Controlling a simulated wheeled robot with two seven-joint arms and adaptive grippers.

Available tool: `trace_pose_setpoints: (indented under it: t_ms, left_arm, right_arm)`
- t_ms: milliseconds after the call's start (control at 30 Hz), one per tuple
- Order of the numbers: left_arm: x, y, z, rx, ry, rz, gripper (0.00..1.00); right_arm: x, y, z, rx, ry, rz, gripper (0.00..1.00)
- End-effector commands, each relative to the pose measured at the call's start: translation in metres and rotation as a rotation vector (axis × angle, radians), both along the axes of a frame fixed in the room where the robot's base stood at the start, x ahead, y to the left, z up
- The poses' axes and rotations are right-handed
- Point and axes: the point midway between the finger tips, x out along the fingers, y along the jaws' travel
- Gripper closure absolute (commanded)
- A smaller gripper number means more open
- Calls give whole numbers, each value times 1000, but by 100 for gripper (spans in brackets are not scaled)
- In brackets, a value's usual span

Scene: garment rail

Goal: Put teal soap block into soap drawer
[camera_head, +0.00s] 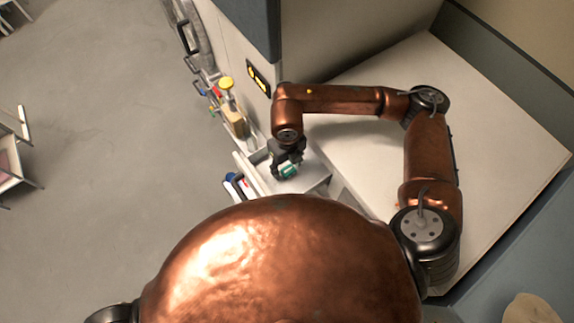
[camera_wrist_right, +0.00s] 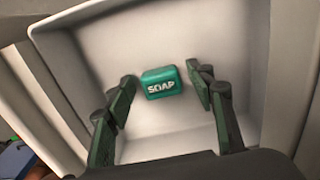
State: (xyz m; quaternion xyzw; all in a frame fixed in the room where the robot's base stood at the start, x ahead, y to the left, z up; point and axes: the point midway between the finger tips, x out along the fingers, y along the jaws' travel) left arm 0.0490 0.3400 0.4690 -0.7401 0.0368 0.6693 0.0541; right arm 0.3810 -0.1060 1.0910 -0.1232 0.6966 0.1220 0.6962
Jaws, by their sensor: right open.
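The teal soap block (camera_wrist_right: 160,82), with "SOAP" in white letters, is inside the white-walled soap drawer (camera_wrist_right: 105,45) in the right wrist view. It lies between my right gripper's two fingers (camera_wrist_right: 164,92), with a gap on each side. The right gripper is open. In the head view the right gripper (camera_head: 287,160) points down over the open drawer (camera_head: 316,180), and a bit of the teal block (camera_head: 290,171) shows by its fingers. Whether the block rests fully on the drawer floor is hard to tell. My left gripper is not in view.
A bottle with a yellow top (camera_head: 227,84) and a tan block (camera_head: 237,122) stand left of the drawer. A wide pale panel (camera_head: 370,140) lies beneath my right arm. Open grey floor (camera_head: 90,130) is at left.

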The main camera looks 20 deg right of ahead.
Motion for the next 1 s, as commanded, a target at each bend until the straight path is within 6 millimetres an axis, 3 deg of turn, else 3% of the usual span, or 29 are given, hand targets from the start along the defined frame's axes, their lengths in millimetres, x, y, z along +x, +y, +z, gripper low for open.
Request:
trace_pose_setpoints:
  t_ms: [233,700,1000]
  left_arm:
    - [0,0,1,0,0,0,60]
    - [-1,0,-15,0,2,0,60]
    - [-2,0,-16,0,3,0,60]
  right_arm:
    - [2,1,18,2,-5,0,50]
    - [1,0,109,1,-3,0,50]
    - [0,0,124,0,0,0,50]
